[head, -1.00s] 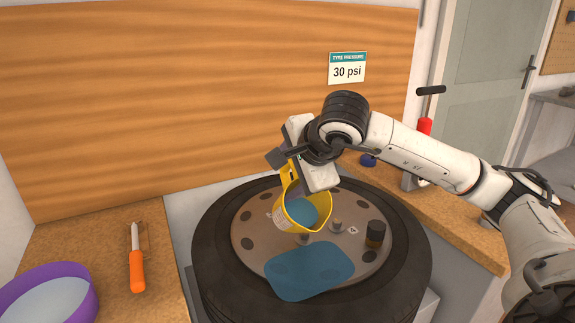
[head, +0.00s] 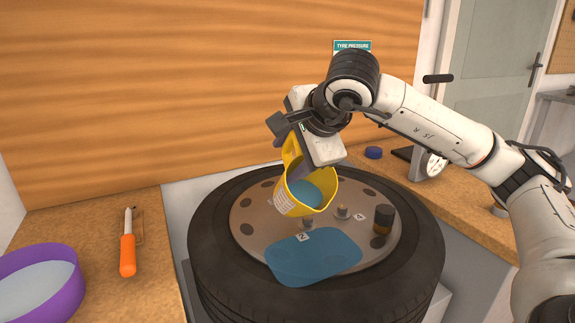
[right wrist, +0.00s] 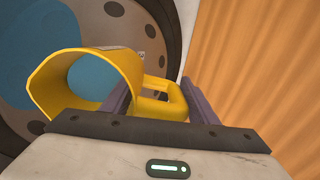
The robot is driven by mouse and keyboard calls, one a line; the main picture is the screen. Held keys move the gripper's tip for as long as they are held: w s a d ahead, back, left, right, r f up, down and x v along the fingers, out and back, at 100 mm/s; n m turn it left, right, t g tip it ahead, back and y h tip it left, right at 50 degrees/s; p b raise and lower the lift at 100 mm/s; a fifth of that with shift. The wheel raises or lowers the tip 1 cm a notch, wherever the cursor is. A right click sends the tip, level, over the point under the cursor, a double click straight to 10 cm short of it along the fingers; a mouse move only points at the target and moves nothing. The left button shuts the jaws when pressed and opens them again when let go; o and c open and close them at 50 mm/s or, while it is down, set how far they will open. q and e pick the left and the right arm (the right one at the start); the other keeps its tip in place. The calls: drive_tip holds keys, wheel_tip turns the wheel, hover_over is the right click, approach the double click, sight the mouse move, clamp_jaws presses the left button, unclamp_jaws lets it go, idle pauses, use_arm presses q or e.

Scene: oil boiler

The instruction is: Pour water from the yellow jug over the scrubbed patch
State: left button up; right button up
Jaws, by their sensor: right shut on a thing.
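The yellow jug (head: 293,207) is tilted toward the viewer above the wheel, with blue water (head: 306,194) inside. My right gripper (head: 290,150) is shut on its handle, which also shows between the fingers in the right wrist view (right wrist: 163,101). A flat blue patch of water (head: 312,258) lies over the front of the wheel's grey disc (head: 250,225) and the tyre's near edge. No scrub marks can be made out under it. No stream from the jug's lip can be seen. My left gripper is not in view.
The black tyre (head: 212,262) lies flat between two worktops. A dark cylinder (head: 383,220) and numbered studs stand on the disc. An orange-handled tool (head: 128,250) and a purple basin (head: 65,300) are at the left. A blue cap (head: 374,152) and a gauge (head: 430,165) are at the right.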

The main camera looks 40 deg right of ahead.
drive_tip(key=shift+r, duration=0.1)
drive_tip(key=shift+p, duration=0.3)
drive_tip(key=g+p, duration=0.1)
drive_tip(key=p, duration=0.1)
drive_tip(key=shift+y+p, duration=0.3)
drive_tip(key=shift+p, duration=0.1)
drive_tip(key=shift+f+g+p, duration=0.3)
drive_tip(key=shift+g+p, duration=0.2)
drive_tip(key=shift+p, duration=0.25)
wheel_tip(320, 180, down, 4)
drive_tip(key=g+y+p, duration=0.2)
drive_tip(key=g+p, duration=0.2)
drive_tip(key=p, duration=0.3)
drive_tip(key=shift+g, duration=0.3)
drive_tip(key=shift+f+g+y+p, duration=0.3)
drive_tip(key=shift+g+p, duration=0.1)
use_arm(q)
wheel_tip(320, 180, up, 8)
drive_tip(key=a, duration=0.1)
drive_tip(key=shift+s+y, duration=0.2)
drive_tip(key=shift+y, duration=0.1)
use_arm(e)
drive_tip(key=shift+s+f+g+y, duration=0.1)
drive_tip(key=shift+f+g+y, duration=0.25)
drive_tip(key=shift+f, duration=0.3)
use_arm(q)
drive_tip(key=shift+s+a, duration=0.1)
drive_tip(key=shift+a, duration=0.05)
